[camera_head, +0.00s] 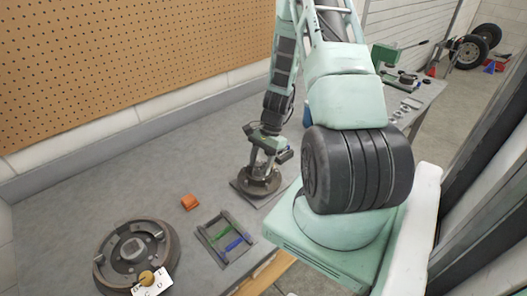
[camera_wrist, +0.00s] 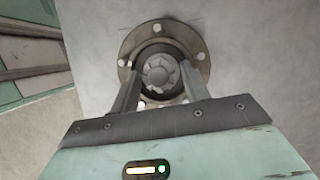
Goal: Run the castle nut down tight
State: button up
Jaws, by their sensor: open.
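The castle nut (camera_wrist: 161,75) is a grey, notched ring at the centre of a round hub flange (camera_wrist: 193,46) in the wrist view. The flange is brownish metal with bolt holes around its edge. My gripper (camera_wrist: 160,98) is open, with one finger on either side of the nut; whether the fingers touch it I cannot tell. In the head view my gripper (camera_head: 263,172) points down over the hub flange (camera_head: 245,188), which lies on the grey bench. The nut is hidden there by my gripper.
A brake drum (camera_head: 108,268) lies at the front left with a lettered tag (camera_head: 152,283). A pegboard wall (camera_head: 130,60) backs the bench.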

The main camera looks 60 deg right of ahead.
jog(key=b+v, duration=0.2)
jog(key=v, duration=1.5)
jog(key=shift+r+b, duration=0.2)
jog(key=shift+b, duration=0.2)
jog(key=w+a+r+n+g+h+b, duration=0.15)
jog(key=a+n, duration=0.45)
jog(key=a, duration=0.7)
jog(key=w+a+r+n+p, duration=0.1)
jog(key=w+a+n, duration=0.35)
jog(key=a, duration=0.75)
jog(key=s+a+r+n+t+h+b, duration=0.1)
jog(key=s+a+n+h, duration=0.1)
jog(key=s+a+n, duration=1.4)
jog(key=s+a, duration=0.1)
jog(key=a, duration=0.2)
jog(key=shift+a, duration=0.25)
jog(key=shift+r+h, duration=0.1)
jog(key=shift+h, duration=0.15)
